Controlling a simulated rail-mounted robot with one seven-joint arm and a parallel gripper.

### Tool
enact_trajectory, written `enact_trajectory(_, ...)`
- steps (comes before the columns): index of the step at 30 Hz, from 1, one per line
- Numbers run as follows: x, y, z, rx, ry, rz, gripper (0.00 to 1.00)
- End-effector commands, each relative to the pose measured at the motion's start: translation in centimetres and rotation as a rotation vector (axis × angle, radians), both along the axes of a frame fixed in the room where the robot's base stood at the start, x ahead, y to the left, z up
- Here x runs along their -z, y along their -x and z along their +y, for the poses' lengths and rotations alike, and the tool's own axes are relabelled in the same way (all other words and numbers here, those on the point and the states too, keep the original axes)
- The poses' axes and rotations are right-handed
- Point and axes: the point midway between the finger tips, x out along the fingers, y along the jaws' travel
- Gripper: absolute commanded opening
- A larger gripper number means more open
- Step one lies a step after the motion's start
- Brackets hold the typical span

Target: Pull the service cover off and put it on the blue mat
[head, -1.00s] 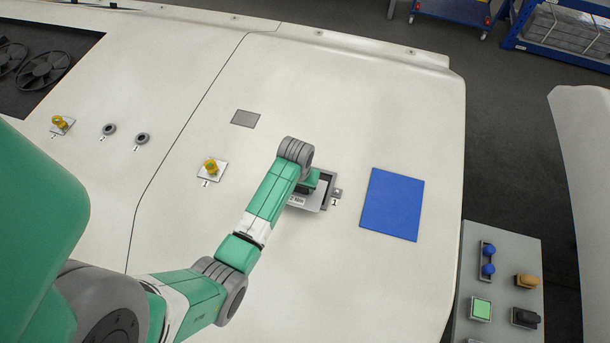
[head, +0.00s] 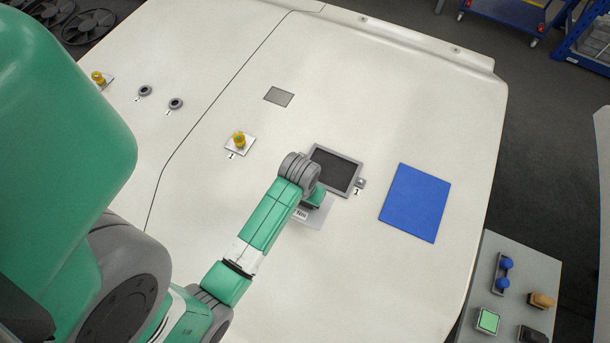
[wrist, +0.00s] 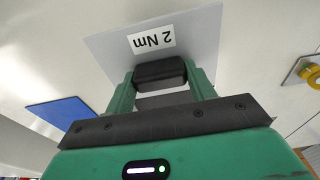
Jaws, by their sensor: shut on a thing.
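The service cover (head: 318,215) is a light grey plate with a "2 Nm" label. It is partly hidden under my arm in the head view and fills the top middle of the wrist view (wrist: 200,35). My gripper (wrist: 160,78) is shut on the cover's dark handle (wrist: 160,72). The cover is off the dark rectangular opening (head: 335,170), on its near side. The opening has a grey frame. The blue mat (head: 415,203) lies flat and empty to the right of the opening; it also shows at left in the wrist view (wrist: 60,113).
A small latch-like part (head: 360,183) is at the frame's right edge. A yellow knob (head: 239,140) stands to the left, with a grey patch (head: 279,97) behind.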

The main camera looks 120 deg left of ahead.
Motion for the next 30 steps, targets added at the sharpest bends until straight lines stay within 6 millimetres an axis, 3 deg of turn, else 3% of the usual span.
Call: enact_trajectory(30, -3.7, 0.0, 0.0, -0.001, 0.0, 0.0, 0.36)
